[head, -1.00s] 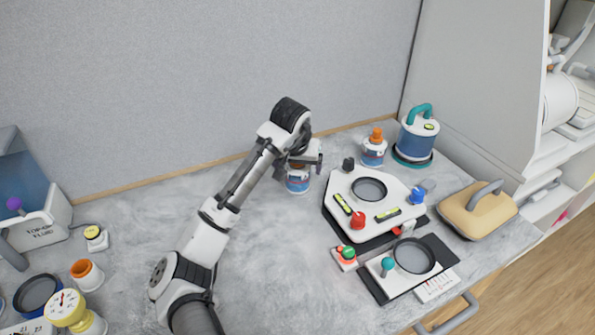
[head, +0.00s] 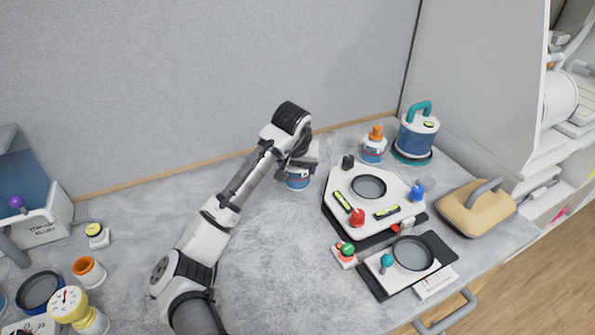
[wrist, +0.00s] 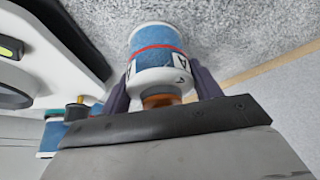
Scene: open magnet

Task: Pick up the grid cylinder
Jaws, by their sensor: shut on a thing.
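A blue and white cylinder with a red band, seemingly the grid cylinder (head: 297,182), stands upright at the back middle of the worktop. In the wrist view the cylinder (wrist: 158,55) shows large, with a dark letter on its white part and an orange-brown end nearest the palm. My gripper (head: 303,163) comes down over its top. In the wrist view the dark fingers of my gripper (wrist: 162,76) lie on either side of it and are shut on it. The head view hides its top behind the gripper. I cannot tell whether its base touches the worktop.
A similar orange-capped bottle (head: 373,147) and a blue jar with a teal handle (head: 416,135) stand to the right. A white device with knobs (head: 377,204) lies nearby. The back wall (head: 230,80) is close behind. The worktop left of the cylinder is clear.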

